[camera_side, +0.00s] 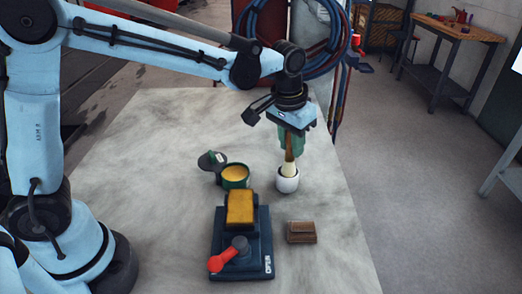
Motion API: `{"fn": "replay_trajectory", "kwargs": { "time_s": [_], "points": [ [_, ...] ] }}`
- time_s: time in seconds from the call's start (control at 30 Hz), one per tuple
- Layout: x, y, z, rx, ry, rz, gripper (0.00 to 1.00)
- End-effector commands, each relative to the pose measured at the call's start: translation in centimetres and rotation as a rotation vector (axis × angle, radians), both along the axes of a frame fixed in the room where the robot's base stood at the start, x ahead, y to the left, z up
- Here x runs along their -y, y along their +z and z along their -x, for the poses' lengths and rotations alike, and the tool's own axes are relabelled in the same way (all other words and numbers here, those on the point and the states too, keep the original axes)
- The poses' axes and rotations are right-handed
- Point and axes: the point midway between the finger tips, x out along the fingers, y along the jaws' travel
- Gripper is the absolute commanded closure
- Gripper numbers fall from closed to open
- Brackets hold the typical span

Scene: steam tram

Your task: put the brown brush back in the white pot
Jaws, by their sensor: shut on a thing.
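My gripper (291,143), with green fingers, points down near the right side of the grey stone table. It is shut on the brown brush (289,169). The brush is about upright, its pale lower end down and its upper part between the fingers. The small white pot (287,185) stands on the table directly below. The brush's lower end shows at the mouth of the pot. I cannot tell how far inside it reaches.
An open green tin (235,184) with yellow contents stands left of the pot, its dark lid (212,160) beside it. In front are a dark vise-like device (257,250) with a yellow block (240,208) and red-knobbed lever, and a brown block (301,232). The table (150,150) is clear at back left.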

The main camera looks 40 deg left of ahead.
Motion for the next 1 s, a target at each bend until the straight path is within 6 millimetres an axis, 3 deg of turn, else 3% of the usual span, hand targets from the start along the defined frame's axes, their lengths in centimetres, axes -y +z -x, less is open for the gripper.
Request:
{"fn": "replay_trajectory", "kwargs": {
  "time_s": [0.23,0.53,0.97,1.0],
  "points": [
    [-0.5,-0.8,-0.5,0.000,-0.001,0.001,1.00],
    [-0.5,-4.2,-0.5,0.000,-0.001,0.001,1.00],
    [-0.5,-4.8,-0.4,-0.001,-0.001,0.001,1.00],
    [-0.5,-4.7,-0.4,-0.001,-0.001,0.001,0.68]
  ]
}}
